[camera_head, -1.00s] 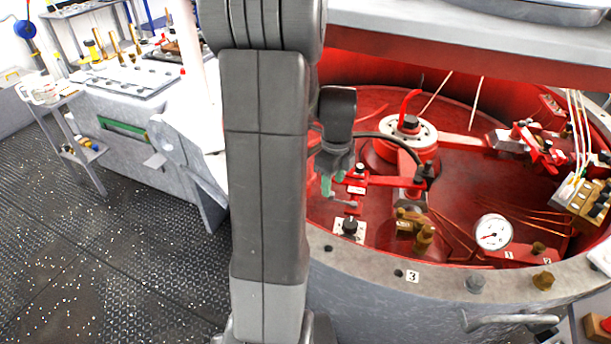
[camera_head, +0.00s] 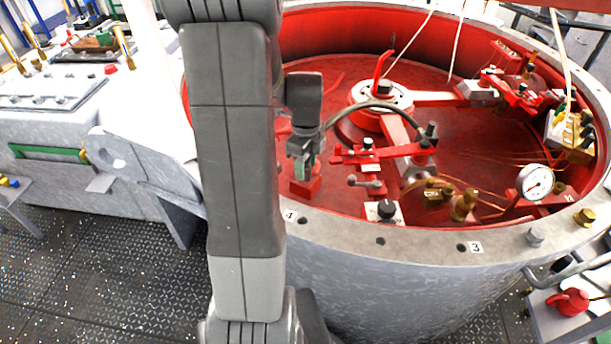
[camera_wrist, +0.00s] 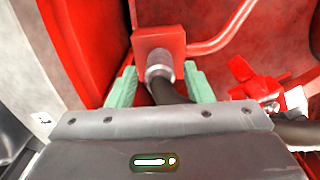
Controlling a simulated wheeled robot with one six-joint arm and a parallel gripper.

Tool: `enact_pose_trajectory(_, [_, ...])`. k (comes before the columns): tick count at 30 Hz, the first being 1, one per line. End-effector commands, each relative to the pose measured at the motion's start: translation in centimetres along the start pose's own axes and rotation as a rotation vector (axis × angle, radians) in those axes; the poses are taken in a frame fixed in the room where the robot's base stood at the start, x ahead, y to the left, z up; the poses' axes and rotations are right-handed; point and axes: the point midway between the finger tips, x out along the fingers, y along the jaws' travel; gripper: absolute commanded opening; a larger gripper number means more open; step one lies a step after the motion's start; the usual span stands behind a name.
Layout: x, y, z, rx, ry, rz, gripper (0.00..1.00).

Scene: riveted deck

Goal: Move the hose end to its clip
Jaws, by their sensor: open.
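My gripper (camera_head: 305,165) is over the left part of the red drum floor in the head view. In the wrist view its two green fingers (camera_wrist: 161,88) are open, one on each side of the dark hose (camera_wrist: 168,94). The grey metal hose end (camera_wrist: 160,66) lies just beyond the fingers, against a red block (camera_wrist: 159,42). How deep it sits in the block cannot be told. In the head view the black hose (camera_head: 375,105) arcs right from my gripper to a black fitting. A red block (camera_head: 304,186) shows below my gripper; the hose end is hidden there.
The grey drum rim (camera_head: 430,237) curves in front. Red levers (camera_head: 370,153), a black knob (camera_head: 386,209), brass fittings (camera_head: 464,204) and a gauge (camera_head: 535,181) stand to the right of my gripper. In the wrist view a red winged part (camera_wrist: 255,83) is on the right.

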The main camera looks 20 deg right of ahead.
Motion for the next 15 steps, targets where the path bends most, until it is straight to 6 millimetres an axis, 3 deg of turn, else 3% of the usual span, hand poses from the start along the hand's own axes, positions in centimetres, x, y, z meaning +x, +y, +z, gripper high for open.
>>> enact_pose_trajectory(5, [-0.05,-0.01,0.01,0.000,0.000,0.000,0.46])
enact_pose_trajectory(12, [-0.06,-0.01,0.01,0.000,0.000,-0.001,0.04])
enact_pose_trajectory(15, [-0.10,-0.02,0.02,0.000,0.000,-0.001,0.04])
